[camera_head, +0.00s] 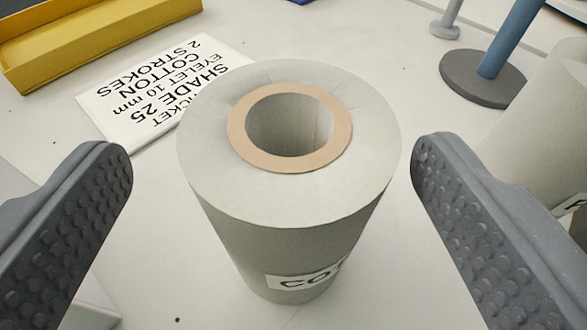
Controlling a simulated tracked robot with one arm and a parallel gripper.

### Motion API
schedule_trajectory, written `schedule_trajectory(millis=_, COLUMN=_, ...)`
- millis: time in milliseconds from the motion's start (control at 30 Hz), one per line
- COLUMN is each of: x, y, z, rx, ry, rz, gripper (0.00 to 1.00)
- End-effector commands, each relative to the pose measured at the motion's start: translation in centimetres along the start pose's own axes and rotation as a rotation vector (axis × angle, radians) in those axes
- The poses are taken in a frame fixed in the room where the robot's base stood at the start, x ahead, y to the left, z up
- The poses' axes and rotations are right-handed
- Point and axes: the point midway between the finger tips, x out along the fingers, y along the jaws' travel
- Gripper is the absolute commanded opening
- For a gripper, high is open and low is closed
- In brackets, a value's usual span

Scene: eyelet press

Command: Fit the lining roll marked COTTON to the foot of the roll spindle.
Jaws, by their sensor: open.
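A pale grey lining roll (290,225) stands upright on the white table between my gripper's fingers. It has a tan core ring around an open hole, and a white label on its near side with letters starting "CO"; the rest of the label is out of sight around the curve. My gripper (272,165) is open, one dark studded finger on each side of the roll, with a gap on both sides. A blue post on a dark round base (482,80) stands at the upper right, its top cut off; I cannot tell whether it is the roll spindle.
A printed ticket (150,95) reading COTTON, SHADE 25 and 2 STROKES lies behind the roll. A yellow tray (100,40) is at the upper left. Another pale roll (550,125) stands at the right edge, partly behind my right finger. A small grey stand (446,25) is behind.

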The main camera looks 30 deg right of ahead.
Motion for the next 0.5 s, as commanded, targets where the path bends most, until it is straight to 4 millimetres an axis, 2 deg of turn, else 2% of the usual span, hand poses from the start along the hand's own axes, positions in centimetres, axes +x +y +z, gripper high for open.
schedule_trajectory(millis=167, x=1.1, y=0.3, z=0.3, rx=0.002, ry=-0.001, rz=0.001, gripper=0.83)
schedule_trajectory(millis=400, x=4.3, y=0.8, z=0.7, rx=0.003, ry=0.001, rz=0.001, gripper=0.83)
schedule_trajectory(millis=500, x=5.1, y=0.7, z=0.7, rx=0.001, ry=0.001, rz=0.000, gripper=0.83)
